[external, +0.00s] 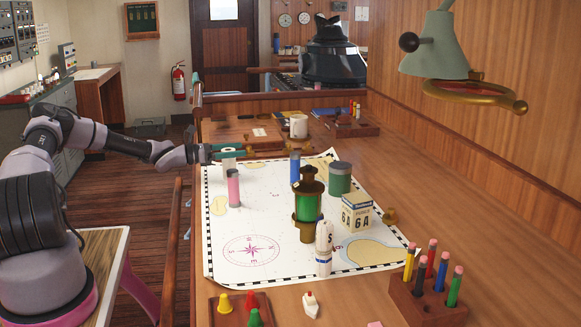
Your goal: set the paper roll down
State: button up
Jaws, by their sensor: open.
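A small white cylinder, which looks like the paper roll (229,164), stands upright at the far left corner of the sea chart (272,206). My gripper (229,153) is at the top of the roll, reaching in from the left over the table edge. Its jaws are open. The jaws cover the roll's upper part, and I cannot tell whether a finger touches it.
A pink cylinder (233,188) stands close in front of the roll. A green lantern (308,207), a blue cylinder (295,167), a green can (340,178) and a fuse box (356,212) stand farther right. A white mug (298,126) is behind. The chart's left middle is clear.

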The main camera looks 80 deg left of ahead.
jog(key=s, duration=1.1)
jog(key=shift+d, duration=0.4)
